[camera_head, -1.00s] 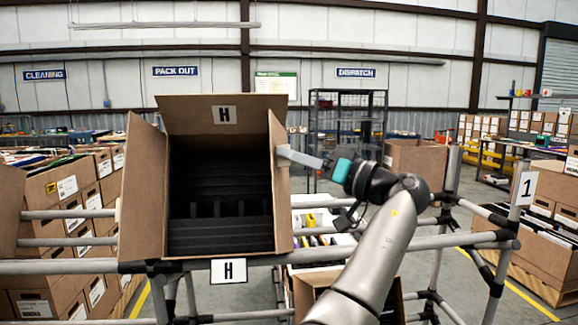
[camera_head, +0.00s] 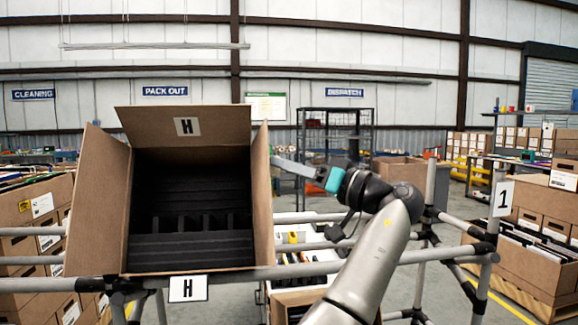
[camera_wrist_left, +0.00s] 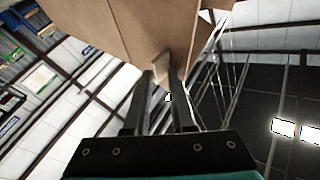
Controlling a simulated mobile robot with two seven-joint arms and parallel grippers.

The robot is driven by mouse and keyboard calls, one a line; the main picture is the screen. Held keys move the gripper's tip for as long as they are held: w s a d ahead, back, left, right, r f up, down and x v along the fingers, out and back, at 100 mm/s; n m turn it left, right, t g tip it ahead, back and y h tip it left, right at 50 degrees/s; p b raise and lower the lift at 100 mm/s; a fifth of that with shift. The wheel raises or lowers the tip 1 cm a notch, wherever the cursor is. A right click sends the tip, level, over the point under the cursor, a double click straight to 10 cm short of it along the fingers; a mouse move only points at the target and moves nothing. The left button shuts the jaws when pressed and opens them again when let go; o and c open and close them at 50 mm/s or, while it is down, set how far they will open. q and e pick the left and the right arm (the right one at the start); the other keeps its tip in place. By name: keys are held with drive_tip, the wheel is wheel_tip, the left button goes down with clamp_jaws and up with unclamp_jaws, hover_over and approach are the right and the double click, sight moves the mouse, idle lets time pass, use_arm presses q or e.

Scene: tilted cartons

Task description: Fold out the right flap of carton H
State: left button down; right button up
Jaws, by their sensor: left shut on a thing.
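Carton H (camera_head: 195,235) is an open brown box with a dark inside, tilted toward me on a pipe rack. Its top flap (camera_head: 215,125) carries an H label and stands up. Its left flap (camera_head: 100,205) is spread outward. The right flap (camera_head: 262,205) stands out toward me, seen nearly edge-on. My left gripper (camera_head: 276,161) is at the outer side of the right flap, on its upper part, and is shut on it. In the left wrist view, the two dark fingers (camera_wrist_left: 164,78) meet at the cardboard, with a pale piece between them. My right gripper is not in view.
The grey pipe rack (camera_head: 350,262) runs under the carton, with an H sign (camera_head: 188,289) below it. A white bin with several items (camera_head: 300,240) lies behind the rack, right of the carton. A black wire shelf (camera_head: 335,140) stands further back.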

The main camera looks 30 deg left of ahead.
use_arm(q)
drive_tip(key=shift+w+a+f, duration=0.25)
drive_tip(key=shift+a+f, duration=0.1)
drive_tip(key=shift+f, duration=0.05)
drive_tip(key=c, duration=1.1)
unclamp_jaws()
drive_tip(key=shift+w+a, duration=0.1)
drive_tip(key=shift+o, duration=0.5)
drive_tip(key=shift+w+a+f, duration=0.1)
drive_tip(key=shift+a+f, duration=0.05)
drive_tip(key=shift+a, duration=0.05)
drive_tip(key=shift+d, duration=0.1)
drive_tip(key=s+d+f, duration=0.1)
drive_tip(key=d+f, duration=0.1)
drive_tip(key=d, duration=1.3)
drive_tip(key=shift+s+d, duration=0.15)
drive_tip(key=shift+d, duration=0.05)
drive_tip(key=shift+f, duration=0.1)
